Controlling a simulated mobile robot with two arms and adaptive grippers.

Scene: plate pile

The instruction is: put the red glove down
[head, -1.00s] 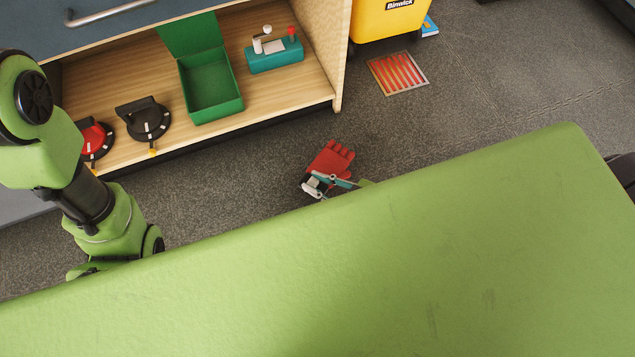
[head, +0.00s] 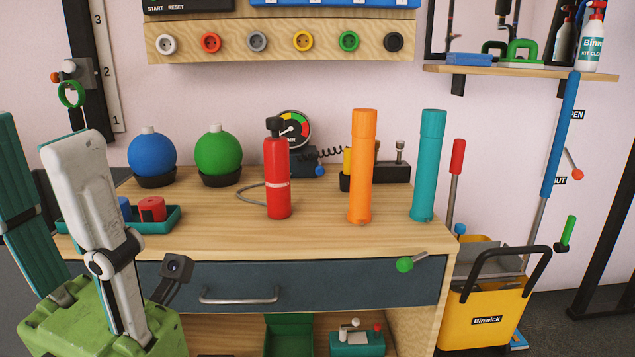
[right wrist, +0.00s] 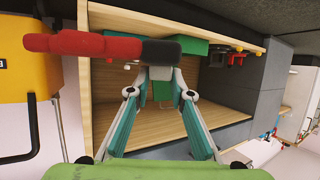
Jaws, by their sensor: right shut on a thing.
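The red glove (right wrist: 95,46) shows in the right wrist view as a long red shape with a dark cuff. My right gripper (right wrist: 161,72) is shut on it near the dark cuff. The glove sticks out to the left of the fingers, in front of the open cabinet. In the head view, neither the glove nor my right gripper shows. My left gripper (head: 42,135) stands at the left of the head view, fingers pointing up and spread apart, with nothing between them.
A wooden workbench (head: 330,240) carries a red extinguisher (head: 277,180), orange and teal cylinders, and blue and green balls. A drawer (head: 345,282) is below, then an open shelf with a green box (head: 290,335). A yellow bucket (head: 485,305) stands at right.

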